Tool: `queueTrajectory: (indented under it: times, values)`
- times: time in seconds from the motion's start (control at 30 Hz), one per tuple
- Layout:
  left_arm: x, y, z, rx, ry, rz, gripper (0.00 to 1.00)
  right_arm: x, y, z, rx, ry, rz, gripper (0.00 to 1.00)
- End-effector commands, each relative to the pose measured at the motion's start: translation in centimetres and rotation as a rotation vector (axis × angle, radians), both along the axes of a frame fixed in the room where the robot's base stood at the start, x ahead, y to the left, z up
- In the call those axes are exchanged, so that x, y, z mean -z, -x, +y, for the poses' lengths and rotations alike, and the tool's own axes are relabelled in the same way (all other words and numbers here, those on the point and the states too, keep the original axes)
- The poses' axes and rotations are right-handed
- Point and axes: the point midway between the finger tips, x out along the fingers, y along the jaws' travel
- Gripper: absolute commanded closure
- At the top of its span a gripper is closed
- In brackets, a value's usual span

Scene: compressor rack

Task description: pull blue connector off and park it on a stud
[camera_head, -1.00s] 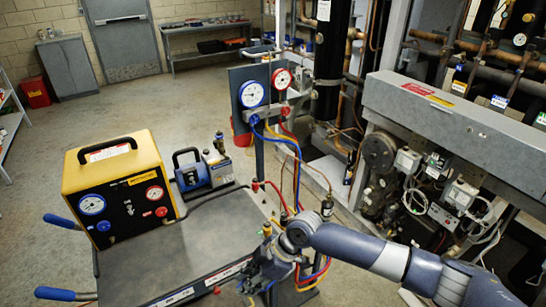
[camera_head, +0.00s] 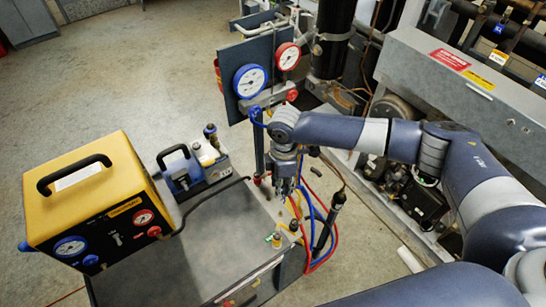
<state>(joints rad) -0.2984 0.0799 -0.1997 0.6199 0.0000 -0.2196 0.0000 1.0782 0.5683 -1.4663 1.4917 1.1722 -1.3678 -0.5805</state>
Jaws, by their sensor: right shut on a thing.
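My right gripper (camera_head: 285,190) points down beside the right edge of the grey cart top, below the gauge panel. Its fingers are shut, and what they hold is mostly hidden; a blue hose (camera_head: 318,212) runs close by the fingertips, and I take the held thing to be its blue connector. Red and yellow hoses hang with it. My left gripper is not in view.
A blue gauge (camera_head: 251,81) and a red gauge (camera_head: 287,57) sit on the panel just behind my wrist. The cart's middle is clear.

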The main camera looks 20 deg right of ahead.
Motion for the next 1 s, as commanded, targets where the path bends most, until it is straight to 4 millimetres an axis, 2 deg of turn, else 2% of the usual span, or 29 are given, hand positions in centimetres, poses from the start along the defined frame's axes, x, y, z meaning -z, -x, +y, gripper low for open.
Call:
queueTrajectory:
  times: [0.17,0.37,0.43,0.7,1.0]
  values:
    - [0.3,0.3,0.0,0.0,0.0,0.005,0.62,0.5,0.1,0.0,0.0,0.014,0.002,0.98]
    - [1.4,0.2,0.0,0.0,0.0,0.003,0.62,2.7,0.1,0.0,-0.001,0.013,0.002,0.98]
    - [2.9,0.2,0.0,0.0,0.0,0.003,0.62,4.1,0.1,0.1,-0.001,0.012,0.001,0.98]
    - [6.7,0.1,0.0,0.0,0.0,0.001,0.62,7.7,0.1,0.0,0.0,0.012,0.0,0.98]
    - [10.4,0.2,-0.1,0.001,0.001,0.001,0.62,10.9,0.2,0.0,0.0,0.012,0.0,0.98]
